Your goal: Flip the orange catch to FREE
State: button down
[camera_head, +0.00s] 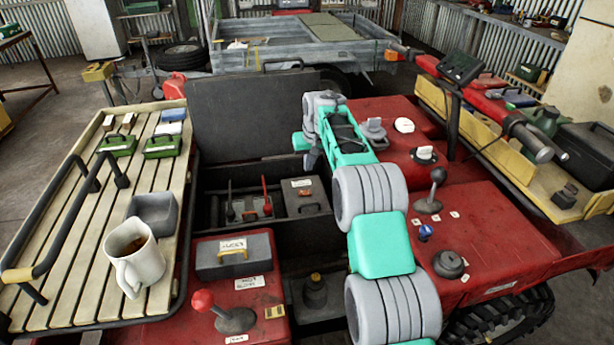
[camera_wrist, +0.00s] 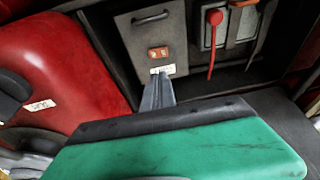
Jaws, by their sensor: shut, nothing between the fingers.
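The orange catch (camera_wrist: 158,52) is a small block on the grey face of a box (camera_wrist: 140,30) in the wrist view. A white label (camera_wrist: 162,70) sits just below it; its writing is too small to read. The same box (camera_head: 310,210) shows in the head view inside the open compartment. My gripper (camera_wrist: 160,78) has its fingers together and empty, their tips close to the label, just below the catch in the picture. Whether they touch the panel I cannot tell. In the head view my gripper (camera_head: 312,155) hangs above the compartment, partly hidden by my arm.
A red-handled lever (camera_wrist: 214,40) stands right of the box in the wrist view. A raised dark lid (camera_head: 240,115) backs the compartment. Red bodywork (camera_head: 500,235) with knobs and levers lies right. A slatted rack (camera_head: 75,220) at left bears a mug (camera_head: 135,260).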

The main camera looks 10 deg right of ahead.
jog(key=shift+v, duration=1)
jog(key=shift+w+a+r+p, duration=0.1)
jog(key=shift+a+p, duration=0.4)
jog(key=shift+p, duration=0.2)
